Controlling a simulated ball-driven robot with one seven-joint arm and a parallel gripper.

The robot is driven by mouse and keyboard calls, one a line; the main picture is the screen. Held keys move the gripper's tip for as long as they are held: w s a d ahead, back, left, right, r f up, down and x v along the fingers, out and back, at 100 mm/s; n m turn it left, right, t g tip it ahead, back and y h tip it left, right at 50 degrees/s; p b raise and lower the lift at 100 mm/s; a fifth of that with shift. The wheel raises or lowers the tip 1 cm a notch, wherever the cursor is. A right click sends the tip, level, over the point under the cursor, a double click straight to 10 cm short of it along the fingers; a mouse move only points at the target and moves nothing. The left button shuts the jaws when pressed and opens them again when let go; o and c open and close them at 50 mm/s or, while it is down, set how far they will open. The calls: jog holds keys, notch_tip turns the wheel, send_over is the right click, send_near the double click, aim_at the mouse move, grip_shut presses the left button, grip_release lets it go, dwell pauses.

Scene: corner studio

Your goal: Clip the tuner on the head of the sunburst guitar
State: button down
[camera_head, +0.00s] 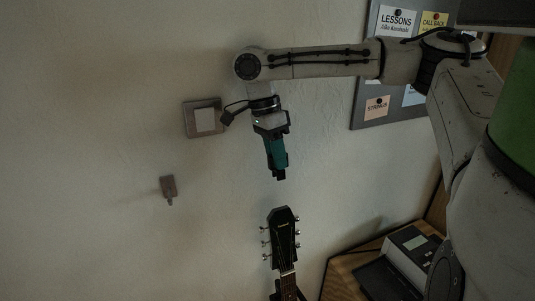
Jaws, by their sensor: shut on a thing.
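The guitar's black head (283,240) stands upright at the bottom centre, with silvery tuning pegs along both sides. Its neck (288,285) runs down out of the frame, and the body is out of view, so I cannot see its finish. My gripper (280,172) points down above the head, with a clear gap of wall between them in the picture. It is shut on a small dark thing at its tip, which I take to be the tuner (281,176). The dim light hides its details and how it sits between the fingers.
A wall switch (205,119) and a small brown fitting (168,188) are on the left wall. A notice board (367,113) with cards hangs behind my arm. A wooden surface (340,277) at the lower right bears a grey device (412,243). The space left of the guitar looks open.

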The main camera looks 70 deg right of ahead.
aim_at(278, 178)
jog(key=shift+f, duration=0.2)
jog(key=b+x, duration=0.5)
jog(key=shift+w+a+f, duration=0.25)
jog(key=shift+a+f, duration=0.05)
jog(key=shift+s+a+f, duration=0.1)
jog(key=shift+a+f, duration=0.05)
jog(key=shift+f, duration=0.55)
jog(key=shift+p, duration=0.75)
dwell(1.9)
jog(key=shift+b+x, duration=0.6)
jog(key=shift+x, duration=0.6)
dwell(1.0)
jog(key=c, duration=0.8)
grip_release()
jog(key=shift+a, duration=0.15)
jog(key=shift+c, duration=0.2)
jog(key=b+v, duration=0.1)
jog(key=v, duration=1)
jog(key=shift+f, duration=0.1)
